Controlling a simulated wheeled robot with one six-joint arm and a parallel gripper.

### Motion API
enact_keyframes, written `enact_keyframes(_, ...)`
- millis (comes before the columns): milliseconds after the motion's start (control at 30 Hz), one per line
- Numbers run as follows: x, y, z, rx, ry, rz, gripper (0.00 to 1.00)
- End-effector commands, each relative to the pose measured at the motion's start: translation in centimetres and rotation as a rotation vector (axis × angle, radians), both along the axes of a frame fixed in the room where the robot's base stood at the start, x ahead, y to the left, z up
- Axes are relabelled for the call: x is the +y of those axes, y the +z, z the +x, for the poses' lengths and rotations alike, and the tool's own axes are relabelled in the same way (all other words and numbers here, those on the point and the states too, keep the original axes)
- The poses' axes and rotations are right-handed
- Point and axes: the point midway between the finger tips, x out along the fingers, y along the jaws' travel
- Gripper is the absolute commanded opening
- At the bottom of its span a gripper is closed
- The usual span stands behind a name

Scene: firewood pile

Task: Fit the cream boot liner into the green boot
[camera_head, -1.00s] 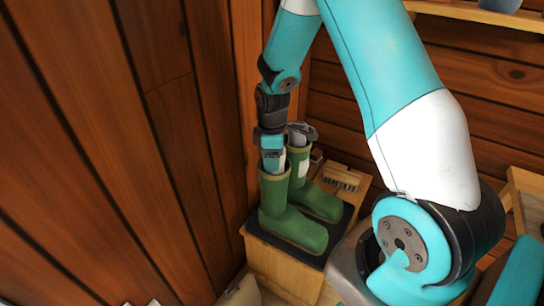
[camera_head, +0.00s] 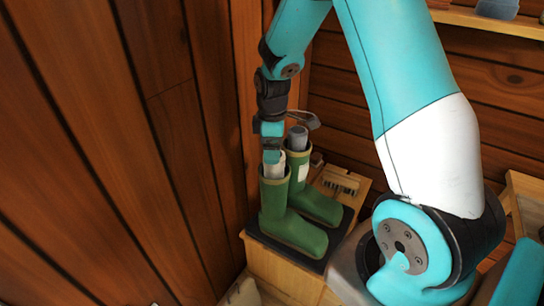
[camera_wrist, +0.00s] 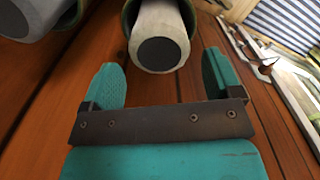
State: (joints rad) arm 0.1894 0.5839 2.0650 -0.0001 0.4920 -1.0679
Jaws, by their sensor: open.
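The cream boot liner (camera_head: 274,171) stands upright in the near green boot (camera_head: 275,205), its top end sticking out above the rim. In the wrist view the liner (camera_wrist: 150,22) shows its dark round end, with the boot's green rim (camera_wrist: 129,14) around it. My gripper (camera_head: 271,154) is just above the liner. In the wrist view its two teal fingers (camera_wrist: 161,62) are apart with nothing gripped between them, and the liner's end lies just past the fingertips. The liner's lower part is hidden inside the boot.
A second green boot (camera_head: 318,205) stands close behind, with a grey liner (camera_head: 297,138) in its top. Both boots are on a dark mat (camera_head: 343,230) on a wooden box (camera_head: 270,264). A brush (camera_head: 340,181) lies behind. A plank wall (camera_head: 150,150) is close on the left.

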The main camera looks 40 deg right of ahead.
Motion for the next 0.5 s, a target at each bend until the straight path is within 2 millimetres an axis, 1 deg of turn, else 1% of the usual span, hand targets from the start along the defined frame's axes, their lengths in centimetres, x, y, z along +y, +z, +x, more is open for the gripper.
enact_keyframes(33,0.0,1.6,0.1,-0.006,0.000,-0.001,0.85)
enact_keyframes(200,0.0,4.9,0.1,-0.004,0.000,-0.001,0.85)
enact_keyframes(300,0.0,6.1,0.1,-0.003,0.000,-0.001,0.85)
enact_keyframes(400,0.1,7.0,0.0,-0.002,-0.001,0.001,0.85)
enact_keyframes(467,1.0,7.7,-0.2,-0.009,-0.005,0.009,0.85)
enact_keyframes(500,2.1,8.5,-0.6,-0.017,-0.013,0.021,0.85)
